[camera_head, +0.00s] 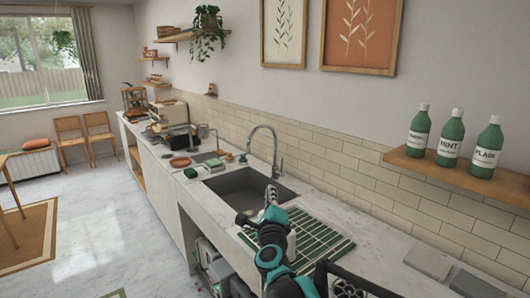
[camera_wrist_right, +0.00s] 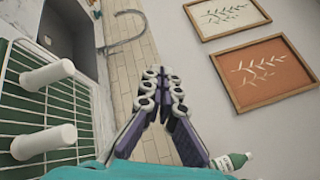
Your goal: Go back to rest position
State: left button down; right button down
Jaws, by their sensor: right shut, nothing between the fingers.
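My right arm (camera_head: 275,250) reaches up from the bottom of the head view over the counter. Its gripper (camera_head: 271,194) is in front of the sink edge, pointing away from me. In the right wrist view the gripper (camera_wrist_right: 162,90) has its two fingers together at the tips, with nothing between them. It appears raised above the counter and clear of the wall. My left gripper is not in view.
A sink (camera_head: 240,188) with a curved faucet (camera_head: 276,150) lies ahead. A green striped rack (camera_head: 325,240) is beside my arm; two white cylinders (camera_wrist_right: 42,76) show over it. Green bottles (camera_head: 451,138) stand on a wall shelf (camera_head: 470,178) at right. Floor at left is open.

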jog(key=s+n+g+y, duration=0.2)
jog(key=s+n+y, duration=0.2)
jog(key=s+n, duration=0.5)
jog(key=s+d+f+n+g+h, duration=0.2)
jog(key=s+d+f+n+g, duration=0.3)
jog(key=s+f, duration=0.7)
jog(key=s+d+f+n+g+h, duration=0.2)
jog(key=s+d+f+n+g, duration=0.3)
jog(key=s+d+f+n, duration=0.4)
jog(key=s+d+f, duration=0.2)
jog(key=s+f, duration=0.1)
jog(key=s, duration=0.2)
jog(key=shift+s+f+n, duration=0.2)
jog(key=shift+f+n, duration=0.1)
jog(key=shift+n, duration=0.1)
